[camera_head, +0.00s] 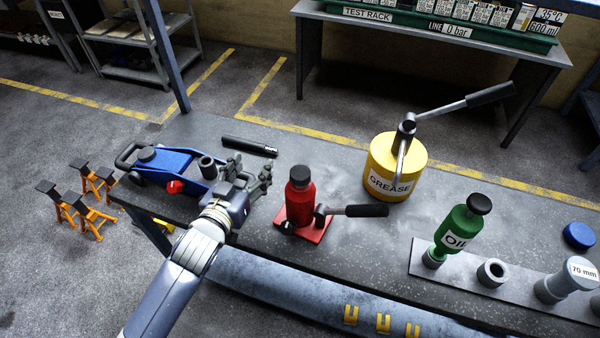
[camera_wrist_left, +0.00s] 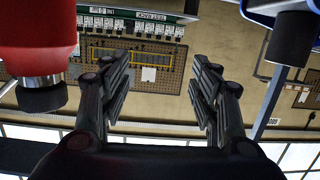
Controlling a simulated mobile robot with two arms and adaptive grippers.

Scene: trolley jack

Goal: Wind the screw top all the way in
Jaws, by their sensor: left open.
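A red bottle jack (camera_head: 299,204) stands upright on its red base on the workbench, with a dark round screw top (camera_head: 301,174) on a narrow neck. My left gripper (camera_head: 248,172) is open and empty, to the left of the bottle jack and apart from it. In the left wrist view, the red body (camera_wrist_left: 38,35) and the dark screw top (camera_wrist_left: 42,97) are at the left, outside my open fingers (camera_wrist_left: 160,72). The picture there is upside down. A short metal neck shows between body and top. My right gripper is in neither view.
A blue trolley jack (camera_head: 168,170) stands left of the gripper, its dark socket (camera_wrist_left: 292,38) close by. A black bar (camera_head: 249,146) lies behind. The bottle jack's handle (camera_head: 358,211) sticks out right. A yellow grease can (camera_head: 392,170) and green oil bottle (camera_head: 457,231) stand further right.

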